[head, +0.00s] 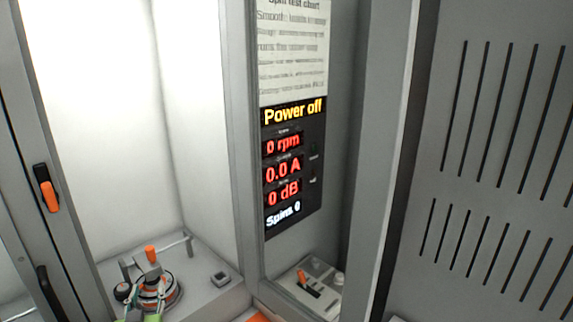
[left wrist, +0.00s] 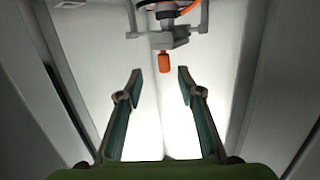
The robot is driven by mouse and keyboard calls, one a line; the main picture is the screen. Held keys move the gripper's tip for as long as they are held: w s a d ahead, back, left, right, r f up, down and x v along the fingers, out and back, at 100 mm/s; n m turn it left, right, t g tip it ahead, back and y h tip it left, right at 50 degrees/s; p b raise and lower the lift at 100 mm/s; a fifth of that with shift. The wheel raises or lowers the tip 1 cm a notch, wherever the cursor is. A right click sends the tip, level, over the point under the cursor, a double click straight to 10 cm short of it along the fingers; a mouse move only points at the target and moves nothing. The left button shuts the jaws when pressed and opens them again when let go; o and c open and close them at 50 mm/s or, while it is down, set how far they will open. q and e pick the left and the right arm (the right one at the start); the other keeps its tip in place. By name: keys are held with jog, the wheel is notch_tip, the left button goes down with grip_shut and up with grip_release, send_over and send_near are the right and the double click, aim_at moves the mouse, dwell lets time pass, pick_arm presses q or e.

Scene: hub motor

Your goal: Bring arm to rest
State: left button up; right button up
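My left gripper (left wrist: 158,78) is open and empty in the left wrist view, its two teal fingers well apart. An orange-tipped handle (left wrist: 165,62) on a grey clamp fixture shows beyond the fingertips, apart from them. In the head view my left gripper (head: 146,302) shows only in part at the bottom left, in front of the round hub motor (head: 168,292) in its fixture. The upright orange handle (head: 151,253) stands above the motor. My right gripper is in neither view.
A display panel (head: 291,170) reads "Power off", 0 rpm, 0.0 A and 0 dB, under a paper chart (head: 293,50). Below it is a small box with an orange switch (head: 308,285). Grey posts frame the bay; a slotted panel (head: 500,150) stands at right.

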pick_arm(q)
jog(key=s+d+f+m+g+h, duration=0.2)
jog(key=s+d+f+g, duration=0.1)
jog(key=s+d+f, duration=0.4)
jog(key=s+d+f+m+g+h, duration=0.1)
jog(key=s+d+f+g+h, duration=0.2)
jog(key=s, duration=0.6)
jog(key=s+d+f+m+g+h, duration=0.1)
jog(key=s+d+f+g, duration=0.2)
jog(key=s, duration=0.5)
jog(key=s+d+f+m+g, duration=0.1)
jog(key=s+d+m+g, duration=0.15)
jog(key=s+d, duration=0.45)
jog(key=s+a+f+g+b, duration=0.1)
jog(key=s+f, duration=0.1)
jog(key=f, duration=1.4)
jog(key=s+a+f+g+b, duration=0.1)
jog(key=s+a+f+b, duration=0.1)
jog(key=f, duration=1.3)
jog(key=s+a+f+b, duration=0.1)
jog(key=s+a+f, duration=0.1)
jog(key=s+f, duration=1.4)
jog(key=shift+s+a+f+g, duration=0.2)
jog(key=shift+s+g, duration=0.05)
jog(key=shift+g, duration=0.2)
